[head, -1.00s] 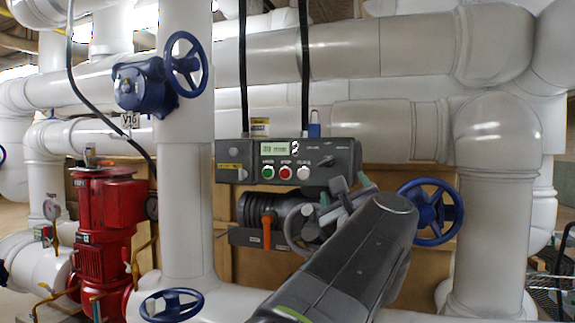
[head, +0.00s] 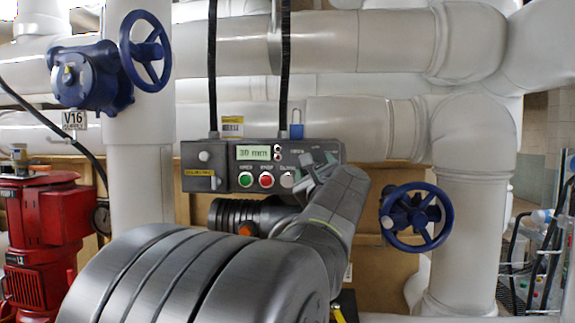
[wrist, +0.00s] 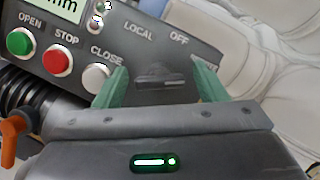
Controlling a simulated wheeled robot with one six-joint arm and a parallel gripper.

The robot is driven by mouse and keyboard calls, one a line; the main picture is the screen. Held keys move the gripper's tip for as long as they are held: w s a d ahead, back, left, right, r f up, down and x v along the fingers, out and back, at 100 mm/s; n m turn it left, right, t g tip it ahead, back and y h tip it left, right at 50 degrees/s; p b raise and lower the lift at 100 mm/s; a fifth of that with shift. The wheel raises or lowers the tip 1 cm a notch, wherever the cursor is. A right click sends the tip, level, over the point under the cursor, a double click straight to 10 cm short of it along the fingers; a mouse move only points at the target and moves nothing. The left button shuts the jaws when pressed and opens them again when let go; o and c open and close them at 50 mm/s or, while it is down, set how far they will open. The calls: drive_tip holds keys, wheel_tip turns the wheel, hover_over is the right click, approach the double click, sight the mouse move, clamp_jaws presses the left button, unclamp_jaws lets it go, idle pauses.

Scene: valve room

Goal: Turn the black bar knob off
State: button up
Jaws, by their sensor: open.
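The black bar knob (wrist: 158,77) sits on the grey control box (wrist: 215,50), with LOCAL and OFF printed above it. A third label at right is partly covered by a finger. The bar lies nearly level in the wrist view, with a pale line toward its right end. My gripper (wrist: 158,66) is open, its green fingers on either side of the knob and apart from it. In the head view my gripper (head: 318,162) is at the right part of the box (head: 222,153) and hides the knob.
Green OPEN (wrist: 20,42), red STOP (wrist: 57,60) and white CLOSE (wrist: 96,77) buttons are left of the knob. An orange lever (wrist: 12,130) is below the box. A blue handwheel (head: 415,217) stands to the right, and a red pump (head: 40,245) at far left.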

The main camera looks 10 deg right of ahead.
drive_tip(key=shift+w, duration=0.1)
drive_tip(key=shift+c, duration=0.4)
drive_tip(key=c, duration=0.9)
drive_tip(key=shift+n, duration=0.4)
drive_tip(key=n+y, duration=0.1)
drive_tip(key=n, duration=0.2)
drive_tip(key=n+g+y, duration=0.1)
drive_tip(key=n+y, duration=0.1)
drive_tip(key=n, duration=0.2)
drive_tip(key=shift+g, duration=0.3)
drive_tip(key=n+g, duration=0.1)
drive_tip(key=n, duration=0.1)
drive_tip(key=n+g, duration=0.1)
drive_tip(key=n, duration=0.2)
drive_tip(key=shift+n+y+p, duration=0.3)
drive_tip(key=shift+p, duration=0.1)
